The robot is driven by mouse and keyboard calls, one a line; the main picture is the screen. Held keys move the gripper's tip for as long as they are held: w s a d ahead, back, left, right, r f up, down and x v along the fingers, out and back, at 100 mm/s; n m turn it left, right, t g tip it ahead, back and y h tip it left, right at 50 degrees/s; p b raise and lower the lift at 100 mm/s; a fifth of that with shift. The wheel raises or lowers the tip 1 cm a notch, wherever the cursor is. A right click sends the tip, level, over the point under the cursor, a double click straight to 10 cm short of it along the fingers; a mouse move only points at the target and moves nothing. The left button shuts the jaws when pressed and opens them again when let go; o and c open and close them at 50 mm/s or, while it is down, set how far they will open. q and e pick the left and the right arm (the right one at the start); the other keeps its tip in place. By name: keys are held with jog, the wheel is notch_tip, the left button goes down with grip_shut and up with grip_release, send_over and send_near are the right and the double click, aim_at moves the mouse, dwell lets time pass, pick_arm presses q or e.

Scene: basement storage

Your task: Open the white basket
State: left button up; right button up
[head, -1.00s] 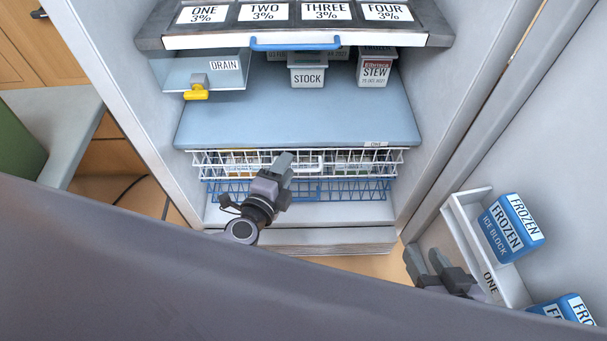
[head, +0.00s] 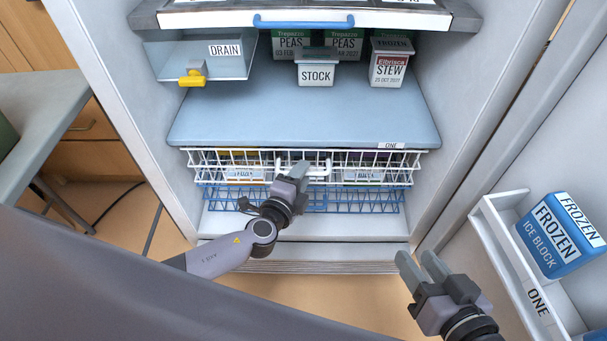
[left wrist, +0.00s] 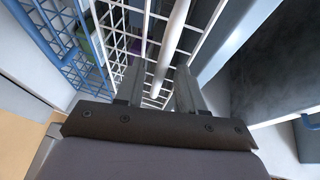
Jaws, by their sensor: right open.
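The white basket (head: 400,163) is a wire basket low in the freezer, under the blue-grey shelf. A white bar handle (head: 322,172) is at its front middle. My left gripper (head: 300,170) is at this handle. In the left wrist view, its two fingers (left wrist: 158,85) stand apart, with the white bar (left wrist: 174,40) running between them; I cannot tell whether they touch it. Packages show dimly inside the basket. My right gripper (head: 425,268) is open and empty, at the lower right in front of the freezer.
A blue wire basket (head: 385,201) sits directly below the white one. The open door at right has a white bin (head: 500,235) with a blue ice block box (head: 558,236), close to my right gripper. A drain tray (head: 210,62) and food tubs are above. A grey counter (head: 40,105) is at left.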

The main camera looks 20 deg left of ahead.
pick_arm(q)
jog(key=shift+x, duration=0.75)
grip_shut()
